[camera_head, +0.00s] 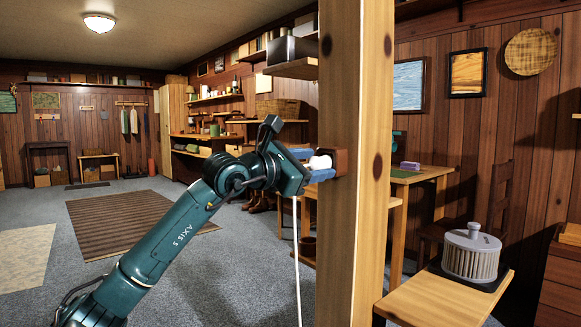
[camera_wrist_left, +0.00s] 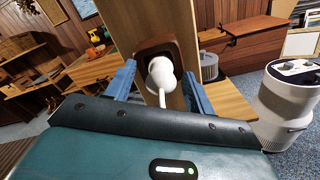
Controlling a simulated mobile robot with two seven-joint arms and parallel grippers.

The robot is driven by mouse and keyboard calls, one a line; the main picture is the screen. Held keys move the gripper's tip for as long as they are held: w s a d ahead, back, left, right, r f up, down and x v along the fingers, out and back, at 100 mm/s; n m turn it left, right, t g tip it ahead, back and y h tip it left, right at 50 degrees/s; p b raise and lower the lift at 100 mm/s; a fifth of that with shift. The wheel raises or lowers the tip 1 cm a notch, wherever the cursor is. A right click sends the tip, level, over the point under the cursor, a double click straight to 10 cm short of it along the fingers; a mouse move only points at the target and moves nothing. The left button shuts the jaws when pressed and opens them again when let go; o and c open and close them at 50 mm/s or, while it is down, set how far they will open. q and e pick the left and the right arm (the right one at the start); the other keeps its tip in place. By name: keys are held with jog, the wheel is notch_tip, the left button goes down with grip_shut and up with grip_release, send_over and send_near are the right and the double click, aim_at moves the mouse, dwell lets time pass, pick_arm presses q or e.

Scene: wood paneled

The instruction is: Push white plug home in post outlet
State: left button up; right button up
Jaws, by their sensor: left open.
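The white plug (camera_head: 320,161) is at the brown outlet (camera_head: 341,162) on the wooden post (camera_head: 355,235). In the left wrist view the plug (camera_wrist_left: 160,71) shows in front of the dark brown outlet plate (camera_wrist_left: 151,48), its white cord (camera_wrist_left: 162,98) coming toward me. In the head view the cord (camera_head: 296,250) hangs down beside the post. My left gripper (camera_head: 314,164) is open, its blue fingers on either side of the plug, with gaps visible in the wrist view (camera_wrist_left: 159,84). How deep the plug sits is unclear. My right gripper is out of view.
A wooden shelf (camera_head: 430,302) right of the post carries a grey-white ribbed canister (camera_head: 471,254). Behind the post stands a table with a green top (camera_head: 408,177) and a purple block (camera_head: 410,165). Open carpet lies left, with a striped rug (camera_head: 130,222).

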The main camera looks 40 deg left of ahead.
pick_arm(q)
jog(key=shift+s+a, duration=0.25)
jog(key=shift+s, duration=0.35)
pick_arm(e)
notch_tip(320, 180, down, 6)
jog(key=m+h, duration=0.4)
pick_arm(q)
jog(key=b+v, duration=0.3)
jog(key=v, duration=0.9)
jog(key=shift+d, duration=0.15)
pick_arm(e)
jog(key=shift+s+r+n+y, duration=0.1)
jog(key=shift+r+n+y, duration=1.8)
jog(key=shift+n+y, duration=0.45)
